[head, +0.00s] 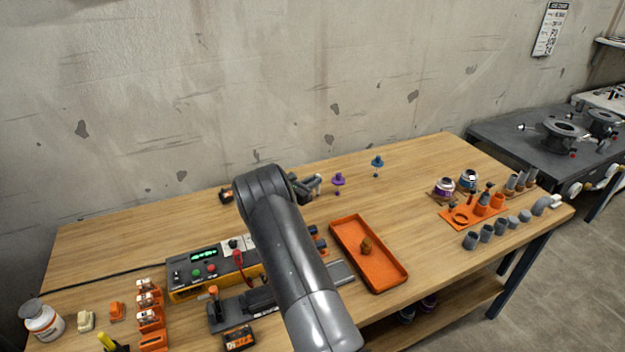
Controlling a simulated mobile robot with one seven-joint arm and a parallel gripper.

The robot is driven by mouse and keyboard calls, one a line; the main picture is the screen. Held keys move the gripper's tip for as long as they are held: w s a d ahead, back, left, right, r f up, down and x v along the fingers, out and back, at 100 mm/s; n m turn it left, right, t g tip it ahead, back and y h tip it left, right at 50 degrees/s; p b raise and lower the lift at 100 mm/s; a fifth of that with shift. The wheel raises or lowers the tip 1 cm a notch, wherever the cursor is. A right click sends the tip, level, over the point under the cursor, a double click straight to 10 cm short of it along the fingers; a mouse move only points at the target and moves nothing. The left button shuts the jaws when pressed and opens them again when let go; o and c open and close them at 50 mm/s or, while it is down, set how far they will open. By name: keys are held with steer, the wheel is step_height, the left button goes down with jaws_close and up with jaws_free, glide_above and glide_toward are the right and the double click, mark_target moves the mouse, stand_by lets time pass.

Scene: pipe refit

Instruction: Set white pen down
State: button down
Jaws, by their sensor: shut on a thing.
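My gripper (309,188) is at the far end of my arm, low over the back middle part of the wooden table (420,200). My arm hides much of it. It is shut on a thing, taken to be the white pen. Only a small pale bit shows at the fingers, too small to make out its shape or whether it touches the table.
A purple piece (338,180) stands just right of my gripper, with a blue piece (377,162) farther right. An orange tray (399,275) holding a small brown thing lies nearer. A control box (190,292) stands at front left. The table's back left is mostly clear.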

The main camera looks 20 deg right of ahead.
steer(key=shift+f, duration=0.55)
stand_by(0.4)
steer(key=c, duration=1.3)
jaws_free()
